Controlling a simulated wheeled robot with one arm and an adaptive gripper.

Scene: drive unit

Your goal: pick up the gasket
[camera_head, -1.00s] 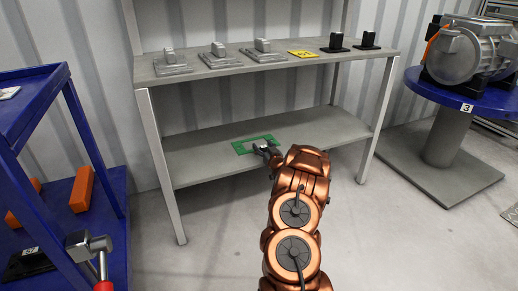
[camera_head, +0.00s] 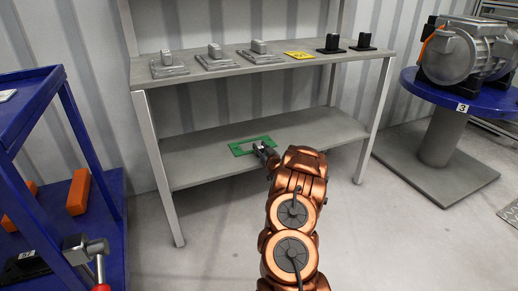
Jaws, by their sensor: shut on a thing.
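The green gasket (camera_head: 237,149), a flat rectangular frame, is at the lower shelf of the grey rack, near the shelf's middle. My gripper (camera_head: 261,147) reaches in from the front right and is shut on the gasket's near right edge. The fingertips are small and partly hidden by my copper arm. I cannot tell whether the gasket rests on the shelf or is slightly above it.
The upper shelf (camera_head: 225,66) above holds several grey metal parts, a yellow plate (camera_head: 299,55) and two black parts. A blue cart (camera_head: 62,190) stands at left. A motor (camera_head: 466,50) sits on a round blue table (camera_head: 440,85) at right.

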